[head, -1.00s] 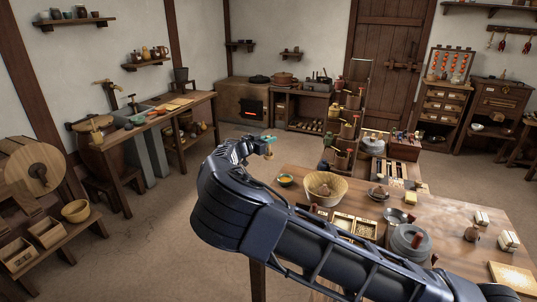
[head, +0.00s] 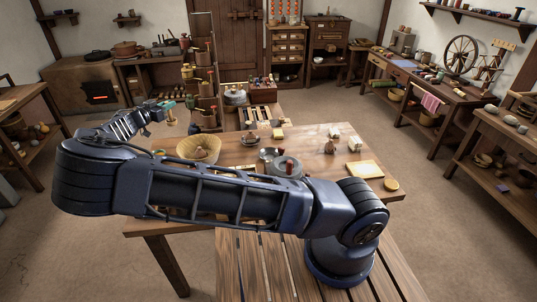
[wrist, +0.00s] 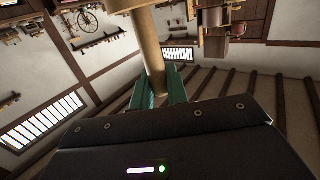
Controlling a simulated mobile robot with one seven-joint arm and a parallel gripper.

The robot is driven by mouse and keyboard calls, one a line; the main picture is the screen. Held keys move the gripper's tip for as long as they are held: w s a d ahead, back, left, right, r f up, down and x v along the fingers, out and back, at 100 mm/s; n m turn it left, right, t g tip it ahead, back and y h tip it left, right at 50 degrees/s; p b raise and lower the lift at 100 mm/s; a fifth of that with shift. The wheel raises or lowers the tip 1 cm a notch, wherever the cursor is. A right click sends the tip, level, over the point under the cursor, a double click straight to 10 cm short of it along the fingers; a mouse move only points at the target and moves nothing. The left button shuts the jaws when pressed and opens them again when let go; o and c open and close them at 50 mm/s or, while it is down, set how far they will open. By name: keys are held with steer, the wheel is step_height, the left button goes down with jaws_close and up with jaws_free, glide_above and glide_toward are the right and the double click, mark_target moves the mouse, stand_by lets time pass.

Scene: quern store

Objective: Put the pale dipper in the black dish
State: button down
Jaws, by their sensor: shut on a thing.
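My gripper (head: 166,105) is raised in the air at the left, beyond the near end of my arm and left of the work table. Its teal fingers are closed on a pale wooden piece, which I take to be the pale dipper (head: 171,117). In the wrist view the pale shaft (wrist: 151,45) runs upward from between the two teal fingertips (wrist: 160,88). The rest of its shape is cut off or too small to tell. I cannot pick out the black dish with certainty among the small vessels.
The work table (head: 322,160) carries a woven basket (head: 198,149), a grey quern (head: 285,168), a pale board (head: 365,170) and several small things. A tall stepped rack (head: 203,75) stands behind it. A side table with a spinning wheel (head: 459,53) is at right. Open floor lies between.

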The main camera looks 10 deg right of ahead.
steer(key=w+d+f+m+g+h, duration=0.1)
steer(key=d+f+m+g+h, duration=0.25)
steer(key=d, duration=1.75)
steer(key=w+d+f+m+g+h, duration=0.1)
steer(key=d+m+g+h, duration=0.4)
steer(key=d, duration=1.6)
steer(key=f+y, duration=0.1)
steer(key=f, duration=0.9)
steer(key=f+n+y, duration=0.1)
steer(key=f, duration=0.8)
steer(key=shift+s+d+f+g, duration=0.1)
steer(key=shift+s+f+g, duration=0.15)
steer(key=shift+f, duration=0.1)
steer(key=c, duration=1.8)
jaws_free()
steer(key=shift+f, duration=0.15)
steer(key=o, duration=0.4)
steer(key=shift+v, duration=3.75)
steer(key=shift+r, duration=0.2)
